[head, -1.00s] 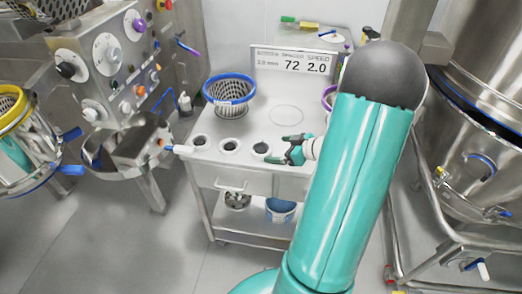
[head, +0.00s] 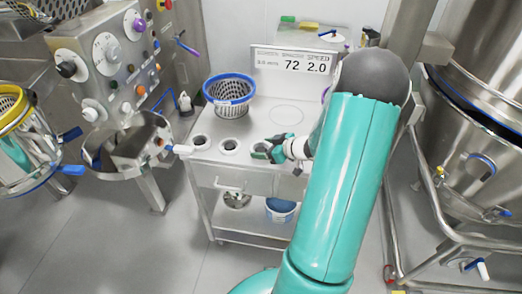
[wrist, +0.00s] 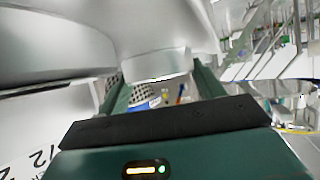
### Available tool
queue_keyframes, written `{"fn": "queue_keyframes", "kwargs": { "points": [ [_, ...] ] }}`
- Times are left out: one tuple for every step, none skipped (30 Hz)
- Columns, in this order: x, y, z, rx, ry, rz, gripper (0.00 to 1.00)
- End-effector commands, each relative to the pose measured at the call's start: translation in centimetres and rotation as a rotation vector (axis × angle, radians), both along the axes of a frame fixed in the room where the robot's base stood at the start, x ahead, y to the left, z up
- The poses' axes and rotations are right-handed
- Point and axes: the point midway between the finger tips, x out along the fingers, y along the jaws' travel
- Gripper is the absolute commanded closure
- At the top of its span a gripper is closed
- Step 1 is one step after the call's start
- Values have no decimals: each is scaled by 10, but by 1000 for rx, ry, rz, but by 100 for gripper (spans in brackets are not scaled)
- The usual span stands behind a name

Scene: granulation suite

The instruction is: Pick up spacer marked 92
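Three dark-centred round spots sit in a row along the cart's front edge: a left one (head: 200,141), a middle one (head: 229,147) and a right one (head: 260,146). I cannot read a number 92 on any of them. My gripper (head: 268,150) is at the right spot and partly covers it. In the wrist view, the two dark green fingers of my gripper (wrist: 160,88) stand wide apart. A pale metal rounded part (wrist: 155,65) shows between or beyond them; I cannot tell whether they touch it.
A blue-rimmed basket (head: 229,92) stands on the cart (head: 240,180) behind the spots. A sign (head: 293,62) behind it reads 72 and 2.0. A control panel is at the left, and a large steel vessel (head: 480,120) at the right.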

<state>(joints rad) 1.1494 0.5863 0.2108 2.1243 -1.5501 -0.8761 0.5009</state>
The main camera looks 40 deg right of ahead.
Motion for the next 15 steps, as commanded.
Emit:
{"fn": "queue_keyframes", "kwargs": {
  "points": [
    [0, 0, 0, 0, 0, 0, 47],
    [0, 0, 0, 0, 0, 0, 53],
    [0, 0, 0, 0, 0, 0, 60],
    [0, 0, 0, 0, 0, 0, 60],
    [0, 0, 0, 0, 0, 0, 60],
    [0, 0, 0, 0, -1, 0, 60],
    [0, 0, 0, 0, -1, 0, 60],
    [0, 0, 0, 0, -1, 0, 60],
    [0, 0, 0, 0, -1, 0, 60],
    [0, 0, 1, 0, -1, 0, 60],
    [0, 0, 1, 0, -1, 0, 60],
    [0, 0, 2, -1, -1, 0, 60],
    [0, 0, 3, -1, -1, 0, 60],
    [0, 0, 4, -1, -1, 0, 60],
    [0, 0, 7, -1, -1, 1, 60]
  ]
}}
